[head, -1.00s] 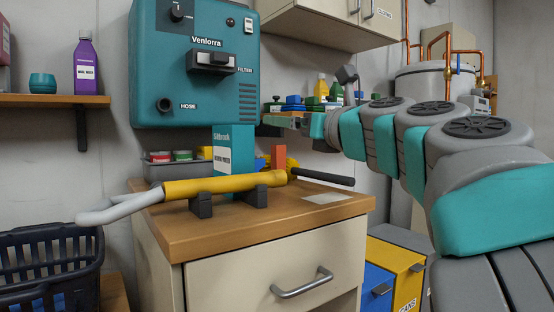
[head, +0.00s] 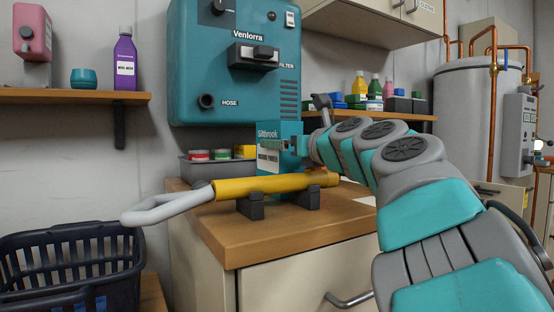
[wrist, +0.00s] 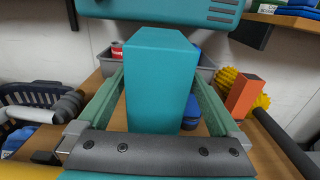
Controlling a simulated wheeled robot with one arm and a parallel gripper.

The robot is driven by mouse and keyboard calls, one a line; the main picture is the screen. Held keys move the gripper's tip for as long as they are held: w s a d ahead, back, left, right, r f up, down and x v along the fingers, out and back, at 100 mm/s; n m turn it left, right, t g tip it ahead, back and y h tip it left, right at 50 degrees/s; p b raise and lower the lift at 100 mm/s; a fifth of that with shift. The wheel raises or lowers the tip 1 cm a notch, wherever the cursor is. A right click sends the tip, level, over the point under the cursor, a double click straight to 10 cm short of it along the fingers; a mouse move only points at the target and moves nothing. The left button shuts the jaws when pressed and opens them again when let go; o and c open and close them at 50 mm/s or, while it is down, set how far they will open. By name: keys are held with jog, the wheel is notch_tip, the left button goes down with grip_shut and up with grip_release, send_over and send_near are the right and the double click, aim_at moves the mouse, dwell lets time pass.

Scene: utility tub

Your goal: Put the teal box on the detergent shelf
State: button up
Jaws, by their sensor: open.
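The teal box (head: 291,132) stands upright on the wooden cabinet top, behind the yellow-handled tool and below the teal wall unit. My gripper (head: 284,147) is at the box in the head view. In the wrist view, my open gripper (wrist: 158,80) has one finger on each side of the teal box (wrist: 160,95); whether the fingers touch it I cannot tell. A wooden wall shelf (head: 60,97) at the left holds a purple bottle, a teal cup and a pink container. Another shelf (head: 420,116) at the back right holds bottles and small boxes. No shelf label is readable.
The yellow-handled tool (head: 265,187) lies on dark supports in front of the box. A grey bin (head: 200,171) with cans stands behind. An orange block (wrist: 243,97) and a yellow brush are at the right in the wrist view. A dark basket (head: 65,245) is at lower left.

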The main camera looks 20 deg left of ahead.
jog(key=p+x, duration=0.1)
jog(key=x, duration=0.4)
jog(key=shift+s+a, duration=0.1)
jog(key=shift+s, duration=0.05)
grip_shut()
dwell(0.9)
